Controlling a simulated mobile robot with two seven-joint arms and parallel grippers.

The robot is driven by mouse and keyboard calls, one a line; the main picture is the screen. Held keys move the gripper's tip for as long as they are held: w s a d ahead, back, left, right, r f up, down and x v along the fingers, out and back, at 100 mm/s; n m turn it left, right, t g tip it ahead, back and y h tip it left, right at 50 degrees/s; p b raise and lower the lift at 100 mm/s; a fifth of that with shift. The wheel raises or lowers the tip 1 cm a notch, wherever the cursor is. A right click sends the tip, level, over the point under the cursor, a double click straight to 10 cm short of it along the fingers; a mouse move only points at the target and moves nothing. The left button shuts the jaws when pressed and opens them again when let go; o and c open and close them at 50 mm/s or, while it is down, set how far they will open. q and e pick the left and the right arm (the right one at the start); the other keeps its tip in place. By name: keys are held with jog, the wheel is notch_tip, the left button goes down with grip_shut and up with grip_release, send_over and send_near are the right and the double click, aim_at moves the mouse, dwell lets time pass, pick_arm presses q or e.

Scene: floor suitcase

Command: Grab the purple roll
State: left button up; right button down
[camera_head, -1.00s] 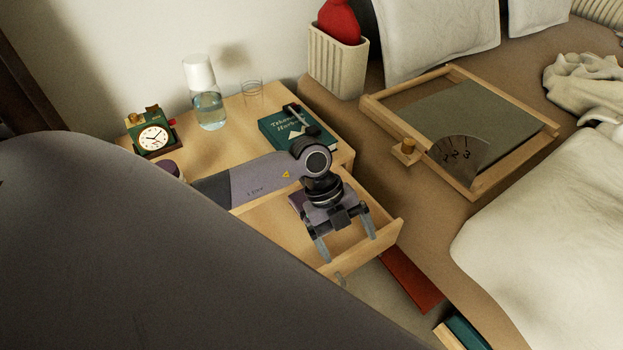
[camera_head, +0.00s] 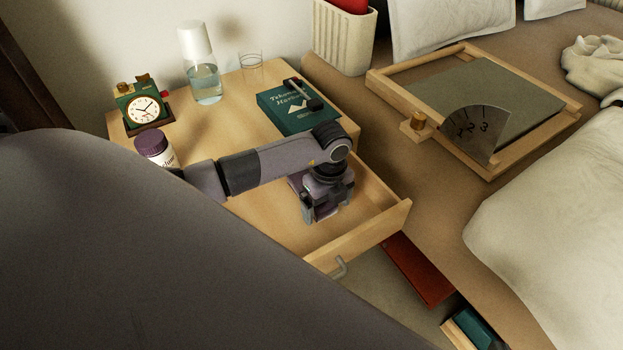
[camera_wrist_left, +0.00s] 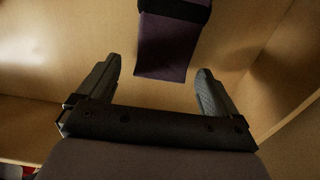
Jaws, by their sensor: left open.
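The purple roll (camera_wrist_left: 168,45) lies on the floor of the open drawer (camera_head: 285,222), dark purple with a black band. In the head view, a little purple shows beside my left gripper, which mostly hides the roll. My left gripper (camera_head: 322,218) is down inside the drawer and open. In the left wrist view its two fingers (camera_wrist_left: 158,70) stand apart, with the roll's near end at the gap between them. The roll looks narrower than the gap, and I see no finger touching it. My right gripper is not in view.
On the nightstand are a green clock (camera_head: 144,107), a purple-capped jar (camera_head: 155,150), a carafe (camera_head: 203,80), a glass (camera_head: 252,68) and a green book (camera_head: 288,113). The drawer's front wall (camera_head: 360,235) stands close to the gripper.

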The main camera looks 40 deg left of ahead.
pick_arm(q)
jog(key=shift+f, duration=0.4)
jog(key=shift+r, duration=0.1)
jog(key=c, duration=1.1)
jog(key=shift+c, duration=0.2)
